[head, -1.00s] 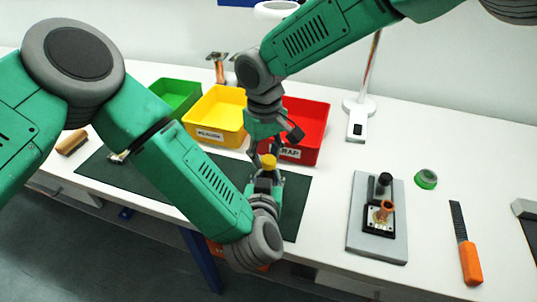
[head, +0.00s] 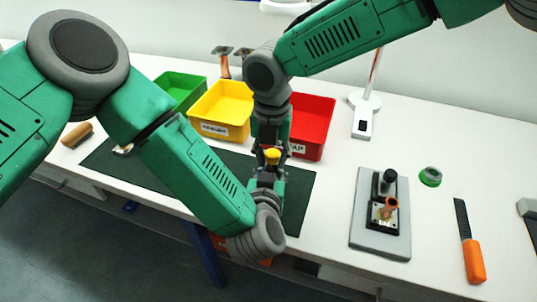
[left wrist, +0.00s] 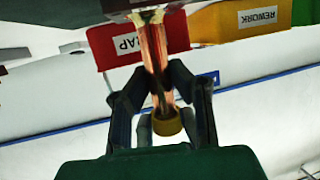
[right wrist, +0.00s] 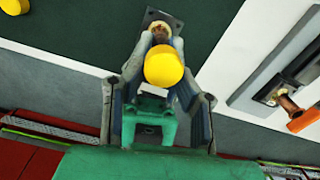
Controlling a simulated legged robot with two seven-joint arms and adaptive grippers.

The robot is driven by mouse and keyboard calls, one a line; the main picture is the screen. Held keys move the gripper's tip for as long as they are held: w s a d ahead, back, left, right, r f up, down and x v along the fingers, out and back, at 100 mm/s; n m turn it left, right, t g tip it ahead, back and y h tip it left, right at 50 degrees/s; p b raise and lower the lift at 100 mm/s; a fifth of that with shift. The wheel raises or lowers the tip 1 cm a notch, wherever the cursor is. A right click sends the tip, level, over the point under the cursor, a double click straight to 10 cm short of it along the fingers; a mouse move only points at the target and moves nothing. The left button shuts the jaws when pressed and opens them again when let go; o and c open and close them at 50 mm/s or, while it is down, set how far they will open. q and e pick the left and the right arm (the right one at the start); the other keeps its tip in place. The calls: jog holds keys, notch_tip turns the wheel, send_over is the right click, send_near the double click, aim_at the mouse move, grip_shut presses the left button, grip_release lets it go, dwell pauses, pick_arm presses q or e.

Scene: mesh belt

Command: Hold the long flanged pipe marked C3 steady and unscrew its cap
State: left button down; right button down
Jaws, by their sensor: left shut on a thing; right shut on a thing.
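The copper flanged pipe (left wrist: 154,50) has a flange at one end and a yellow cap (left wrist: 166,121) at the other. My left gripper (left wrist: 160,78) is shut on the pipe's shaft. In the head view my left gripper (head: 266,178) is just below the yellow cap (head: 271,156), and my right gripper (head: 271,142) reaches down to it from above. In the right wrist view my right gripper (right wrist: 162,75) has its fingers around the cap (right wrist: 164,67) and is shut on it. The cap hides much of the pipe there. No C3 mark is legible.
Green (head: 180,90), yellow (head: 222,108) and red bins (head: 312,125) stand behind the dark mat (head: 300,200). A grey plate with a fixture (head: 382,235), a green tape roll (head: 430,176) and an orange-handled file (head: 472,258) are at right. A brush (head: 77,135) lies at left.

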pick_arm(q)
jog(key=shift+s, duration=0.1)
pick_arm(e)
jog(key=shift+w+d+r+n, duration=0.1)
jog(key=shift+w+n, duration=0.05)
jog(key=shift+n, duration=0.45)
jog(key=shift+w+d+n, duration=0.1)
jog(key=shift+w+n, duration=0.05)
jog(key=shift+n, duration=0.45)
pick_arm(q)
jog(key=shift+a, duration=0.1)
pick_arm(e)
jog(key=shift+a, duration=0.15)
jog(key=shift+s+r, duration=0.1)
jog(key=shift+s, duration=0.15)
jog(key=shift+s, duration=0.1)
jog(key=shift+r, duration=0.15)
jog(key=shift+r, duration=0.9)
